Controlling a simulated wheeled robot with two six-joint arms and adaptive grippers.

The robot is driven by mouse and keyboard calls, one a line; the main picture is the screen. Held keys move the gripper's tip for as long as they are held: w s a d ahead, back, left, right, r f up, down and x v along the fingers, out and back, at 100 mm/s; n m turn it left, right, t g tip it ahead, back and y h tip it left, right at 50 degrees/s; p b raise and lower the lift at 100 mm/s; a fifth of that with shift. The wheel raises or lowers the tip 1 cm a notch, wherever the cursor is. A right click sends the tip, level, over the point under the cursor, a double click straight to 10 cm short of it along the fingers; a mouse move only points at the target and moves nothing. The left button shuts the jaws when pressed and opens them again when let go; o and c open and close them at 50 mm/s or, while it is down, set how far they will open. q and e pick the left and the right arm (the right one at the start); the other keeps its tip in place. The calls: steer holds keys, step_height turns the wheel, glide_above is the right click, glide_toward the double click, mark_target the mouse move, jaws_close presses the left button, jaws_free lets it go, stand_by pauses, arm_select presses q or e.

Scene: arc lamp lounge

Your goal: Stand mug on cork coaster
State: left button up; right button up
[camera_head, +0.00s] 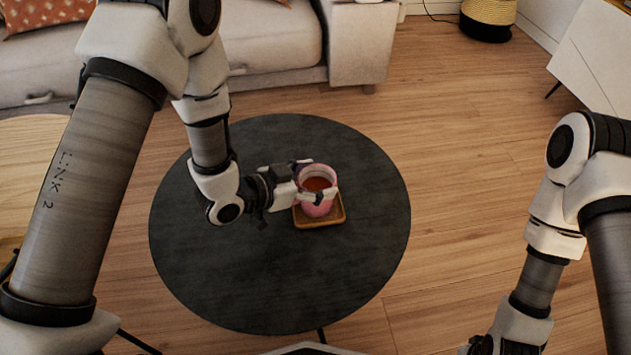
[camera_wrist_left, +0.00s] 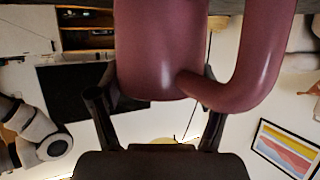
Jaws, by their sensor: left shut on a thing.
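The pink mug (camera_head: 316,208) is upright, with a reddish-brown inside, over the square tan cork coaster (camera_head: 322,222) on the dark round table. I cannot tell whether its base touches the coaster or hangs just above it. My left gripper (camera_head: 314,182) reaches in from the left and is shut on the mug, one finger on each side. In the left wrist view the mug (camera_wrist_left: 160,50) fills the top between the fingers (camera_wrist_left: 155,105), with its handle at the right. My right gripper is mostly cut off at the bottom edge; its fingers do not show.
The round dark table (camera_head: 250,280) is otherwise bare around the coaster. A light sofa (camera_head: 270,40) stands behind it, a pale wooden table (camera_head: 30,165) at the left, a white cabinet (camera_head: 600,55) and a basket (camera_head: 488,15) at the back right. Wooden floor (camera_head: 460,150) is clear at the right.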

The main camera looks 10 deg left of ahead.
arm_select(q)
steer(key=o, duration=1.6)
steer(key=shift+s+a+r, duration=0.15)
steer(key=shift+a+r, duration=0.05)
steer(key=p+v, duration=0.4)
steer(key=v, duration=0.7)
steer(key=shift+s, duration=0.2)
steer(key=shift+a+r, duration=0.1)
steer(key=shift+a, duration=0.05)
